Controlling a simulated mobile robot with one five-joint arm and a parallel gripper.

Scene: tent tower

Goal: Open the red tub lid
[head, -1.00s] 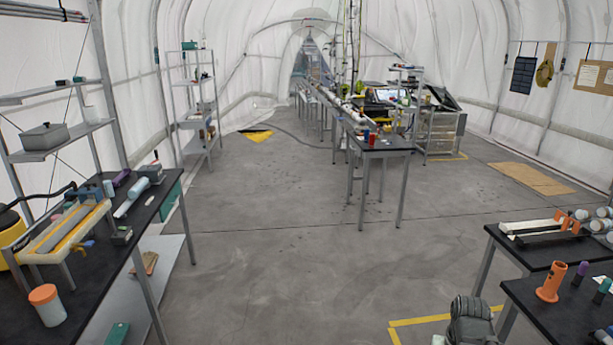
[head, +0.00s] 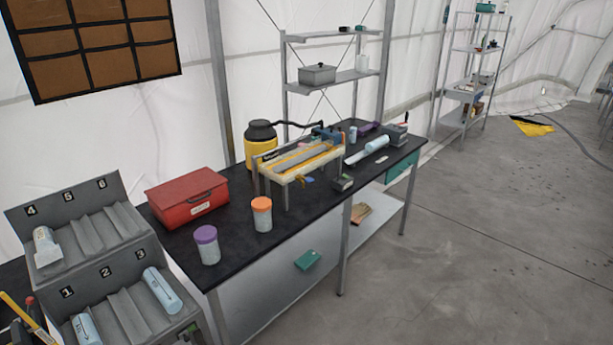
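The red tub (head: 190,208) is a low red box with a pale label on its front. It stands on the black tabletop at the left, and its red lid (head: 185,188) is on and looks shut. No part of my gripper shows in the head view, so its place relative to the tub is not seen.
A purple-capped jar (head: 208,246) and an orange-capped jar (head: 262,215) stand in front of and right of the tub. A grey numbered rack (head: 105,270) is at left. A yellow container (head: 261,146) and a trough stand (head: 298,160) are to the right. Open floor lies right.

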